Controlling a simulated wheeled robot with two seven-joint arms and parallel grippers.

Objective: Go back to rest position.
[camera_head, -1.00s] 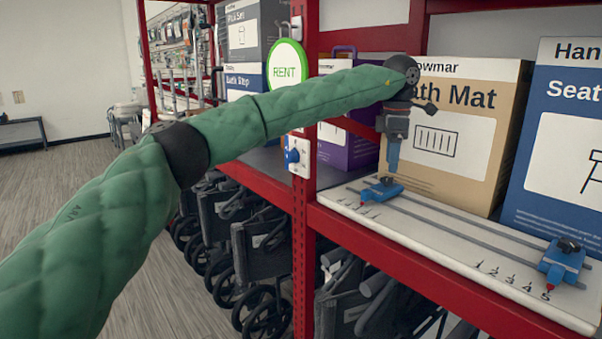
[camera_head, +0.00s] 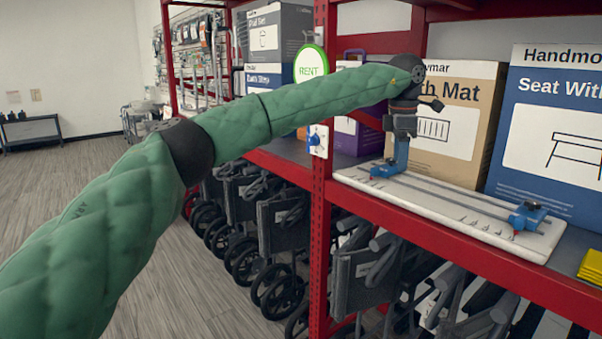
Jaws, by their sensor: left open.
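My left arm in a green quilted sleeve crosses the view from the lower left. My left gripper (camera_head: 396,168) points down at the left end of a white board on the red shelf, open. In the picture its tip overlaps the left blue slider of the board; I cannot tell whether they touch. My right gripper is out of view.
The white board (camera_head: 440,203) has rails and a second blue slider (camera_head: 528,215). Behind it stand a tan Bath Mat box (camera_head: 452,135) and a blue seat box (camera_head: 555,130). A red post (camera_head: 320,240) stands left of the board. Folded wheeled frames (camera_head: 285,225) fill below. Floor at left is clear.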

